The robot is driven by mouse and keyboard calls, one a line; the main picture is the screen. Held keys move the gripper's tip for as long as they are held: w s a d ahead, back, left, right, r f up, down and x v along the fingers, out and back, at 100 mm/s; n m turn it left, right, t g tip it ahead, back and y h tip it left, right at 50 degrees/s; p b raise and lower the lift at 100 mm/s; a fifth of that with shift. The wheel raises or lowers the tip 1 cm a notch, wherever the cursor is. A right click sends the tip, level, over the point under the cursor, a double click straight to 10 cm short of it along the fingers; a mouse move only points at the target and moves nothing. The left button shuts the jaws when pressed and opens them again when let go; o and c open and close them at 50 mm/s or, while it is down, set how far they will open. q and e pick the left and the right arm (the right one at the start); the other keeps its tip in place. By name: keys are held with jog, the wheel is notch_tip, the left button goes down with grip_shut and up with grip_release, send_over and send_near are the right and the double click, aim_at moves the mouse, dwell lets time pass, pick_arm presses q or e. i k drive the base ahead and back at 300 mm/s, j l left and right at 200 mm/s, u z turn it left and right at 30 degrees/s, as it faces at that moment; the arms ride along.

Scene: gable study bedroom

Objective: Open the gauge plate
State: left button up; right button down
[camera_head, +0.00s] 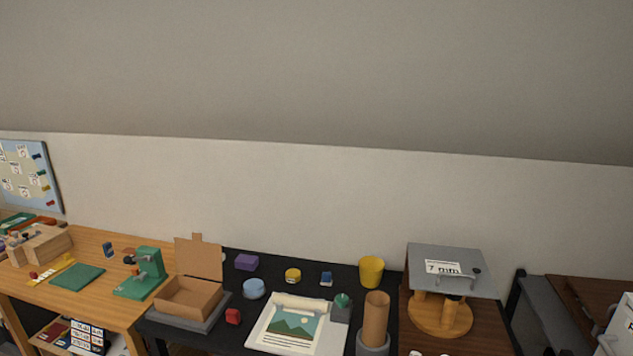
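The gauge plate appears to be the grey plate (430,254) marked "7 mm" at the right. It sits raised above a round wooden base (424,320) on short wooden posts. A small dark knob or hole (477,271) shows near its right edge. From here I cannot tell how the plate is joined to the posts. Neither of my grippers is in view.
Left of the plate, a black table (270,325) holds a yellow cup (371,271), a cardboard tube (376,318), a picture sheet (292,324) and an open cardboard box (190,297). A green press (146,272) stands on the wooden desk (60,300). A sloped ceiling hangs above.

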aim_at(456, 270)
jog(key=i+j+z, duration=0.1)
jog(key=z, duration=0.4)
jog(key=i+j+z, duration=0.1)
jog(key=j+z, duration=0.2)
jog(key=z, duration=0.15)
